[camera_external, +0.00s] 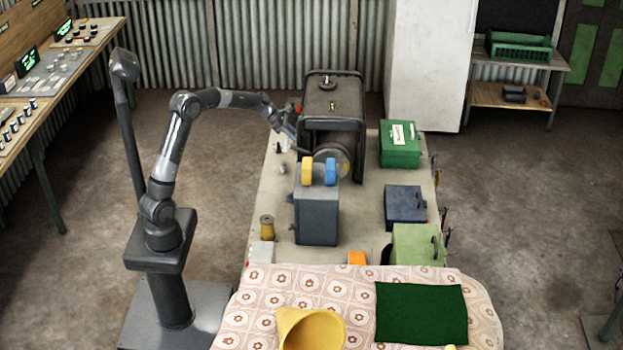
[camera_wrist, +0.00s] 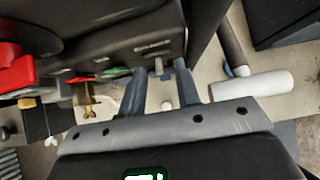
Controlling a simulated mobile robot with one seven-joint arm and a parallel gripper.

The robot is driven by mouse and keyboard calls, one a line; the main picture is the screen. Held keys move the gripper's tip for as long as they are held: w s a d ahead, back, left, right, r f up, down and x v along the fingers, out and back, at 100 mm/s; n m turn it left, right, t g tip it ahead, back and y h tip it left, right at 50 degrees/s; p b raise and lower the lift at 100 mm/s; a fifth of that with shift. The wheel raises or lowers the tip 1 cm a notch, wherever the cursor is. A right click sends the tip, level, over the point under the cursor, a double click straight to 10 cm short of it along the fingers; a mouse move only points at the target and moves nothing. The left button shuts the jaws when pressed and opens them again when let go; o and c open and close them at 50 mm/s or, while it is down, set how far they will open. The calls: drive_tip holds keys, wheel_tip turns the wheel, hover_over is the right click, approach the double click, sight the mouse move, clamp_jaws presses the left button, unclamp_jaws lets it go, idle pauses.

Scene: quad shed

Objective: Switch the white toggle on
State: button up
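A small pale toggle (camera_wrist: 158,66) sticks out of the side of a dark machine housing (camera_wrist: 110,38), below a small label, in the wrist view. The machine (camera_external: 333,105) stands at the far end of the bench in the external view, where the toggle cannot be made out. My gripper (camera_wrist: 160,71) is open, with one finger on each side of the toggle. The tips are close to the housing; I cannot tell whether either finger touches the toggle. In the external view my gripper (camera_external: 291,122) is at the machine's left side.
A red part (camera_wrist: 16,70) and a brass-coloured piece (camera_wrist: 88,98) are left of the fingers. A white cylinder (camera_wrist: 252,84) lies to the right. On the bench are a grey box (camera_external: 316,218) with yellow and blue tops, and a green box (camera_external: 400,152).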

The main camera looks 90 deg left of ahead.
drive_tip(key=v, duration=1.1)
drive_tip(key=shift+f, duration=0.1)
